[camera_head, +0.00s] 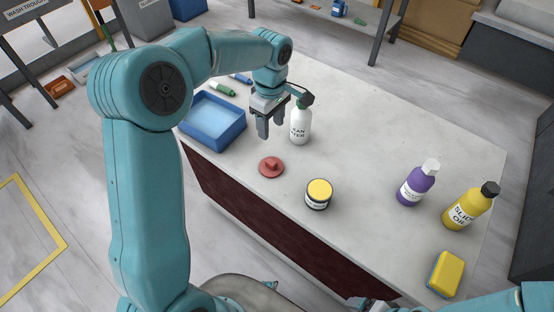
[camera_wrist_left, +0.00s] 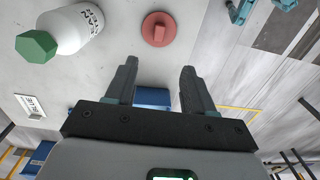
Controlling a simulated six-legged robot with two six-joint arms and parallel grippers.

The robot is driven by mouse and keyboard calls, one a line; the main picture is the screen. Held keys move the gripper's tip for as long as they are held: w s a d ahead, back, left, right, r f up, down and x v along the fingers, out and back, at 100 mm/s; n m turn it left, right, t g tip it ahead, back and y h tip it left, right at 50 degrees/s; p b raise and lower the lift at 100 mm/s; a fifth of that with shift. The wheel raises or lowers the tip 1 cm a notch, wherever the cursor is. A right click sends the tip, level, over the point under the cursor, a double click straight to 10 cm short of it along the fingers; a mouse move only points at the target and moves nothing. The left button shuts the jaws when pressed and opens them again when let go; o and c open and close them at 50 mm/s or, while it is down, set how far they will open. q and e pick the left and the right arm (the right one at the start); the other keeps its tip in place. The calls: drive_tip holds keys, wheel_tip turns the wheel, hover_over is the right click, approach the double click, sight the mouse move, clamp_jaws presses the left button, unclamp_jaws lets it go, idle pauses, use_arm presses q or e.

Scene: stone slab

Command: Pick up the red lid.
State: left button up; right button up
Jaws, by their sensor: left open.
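The red lid (camera_head: 271,166) lies flat on the pale stone slab, with a raised knob on top. It also shows in the left wrist view (camera_wrist_left: 158,29), at the top, beyond the fingertips. My left gripper (camera_head: 270,132) is open and empty, above the slab and behind the lid in the head view. In the left wrist view its two fingers (camera_wrist_left: 158,75) are spread apart with nothing between them. At the bottom edge of the head view a part of my right arm shows, but I cannot make out its jaw state.
A white bottle (camera_head: 300,125) with a green cap stands close beside my left gripper. A blue tray (camera_head: 213,121) lies left. A yellow-lidded jar (camera_head: 318,194) stands right of the lid. A purple bottle (camera_head: 415,184), yellow bottle (camera_head: 468,207) and sponge (camera_head: 445,273) are farther right.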

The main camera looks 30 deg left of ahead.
use_arm(q)
hover_over(271, 162)
wheel_tip(271, 162, down, 10)
drive_tip(key=shift+s+r, duration=0.1)
drive_tip(key=shift+r, duration=0.15)
wheel_tip(271, 162, down, 6)
drive_tip(key=shift+p, duration=0.5)
clamp_jaws()
